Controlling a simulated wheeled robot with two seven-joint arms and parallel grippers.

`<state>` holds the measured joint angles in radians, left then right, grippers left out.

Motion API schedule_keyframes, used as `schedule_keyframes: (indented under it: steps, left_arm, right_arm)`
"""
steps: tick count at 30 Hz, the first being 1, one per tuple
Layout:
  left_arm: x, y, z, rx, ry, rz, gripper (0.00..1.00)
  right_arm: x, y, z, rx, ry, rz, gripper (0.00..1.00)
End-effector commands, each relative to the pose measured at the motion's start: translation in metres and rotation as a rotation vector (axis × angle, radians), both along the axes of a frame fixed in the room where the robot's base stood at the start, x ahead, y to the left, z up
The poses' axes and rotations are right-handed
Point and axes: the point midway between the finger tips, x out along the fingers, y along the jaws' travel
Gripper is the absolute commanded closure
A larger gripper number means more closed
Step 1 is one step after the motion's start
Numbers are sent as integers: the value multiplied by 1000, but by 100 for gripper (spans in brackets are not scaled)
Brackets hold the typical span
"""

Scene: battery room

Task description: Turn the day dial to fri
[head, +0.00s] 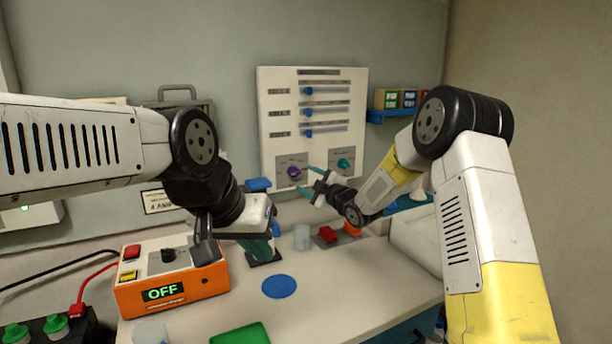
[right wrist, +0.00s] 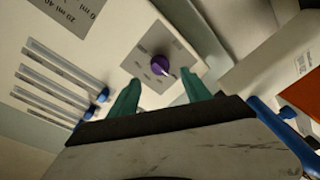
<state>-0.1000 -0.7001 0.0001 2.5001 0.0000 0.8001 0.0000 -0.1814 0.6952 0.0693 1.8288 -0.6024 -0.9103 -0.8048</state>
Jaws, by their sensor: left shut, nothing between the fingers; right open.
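A white wall panel (head: 270,120) carries a purple dial (head: 294,171) at its lower left and a teal dial (head: 344,165) at its lower right. The dial labels are too small to read, so I cannot tell which is the day dial. My right gripper (head: 308,180) is open in front of the purple dial. In the right wrist view, the purple dial (right wrist: 159,64) shows beyond and between the spread green fingers, with a pale pointer mark toward the lower right. The fingers appear clear of it. My left gripper (head: 262,248) is shut and empty, pointing down over the table.
An orange box (head: 190,285) reading OFF stands at the table's left. A blue disc (head: 279,286), a green mat (head: 240,335) and a clear cup (head: 302,238) are on the table. A blue shelf (head: 378,117) holds small boxes.

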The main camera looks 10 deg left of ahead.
Motion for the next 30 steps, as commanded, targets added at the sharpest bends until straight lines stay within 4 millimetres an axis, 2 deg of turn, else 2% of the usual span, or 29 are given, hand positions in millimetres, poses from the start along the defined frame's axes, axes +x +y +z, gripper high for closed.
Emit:
schedule_keyframes:
  steps: [6, 12, 23, 26, 30]
  left_arm:
    - [0, 0, 0, 0, 0, 0, 100]
    - [0, 0, 0, 0, 0, 0, 100]
    - [0, 0, 0, 0, 0, 0, 100]
    - [0, 0, 0, 0, 0, 0, 100]
    - [0, 0, 0, 0, 0, 0, 100]
  right_arm:
    - [27, 24, 0, 1, 0, 1, 43]
    - [46, 40, 0, 1, 2, 0, 43]
    - [52, 45, 1, 1, 3, -1, 43]
    - [51, 45, 1, 1, 3, -1, 59]
    - [51, 44, 1, 1, 3, -1, 86]
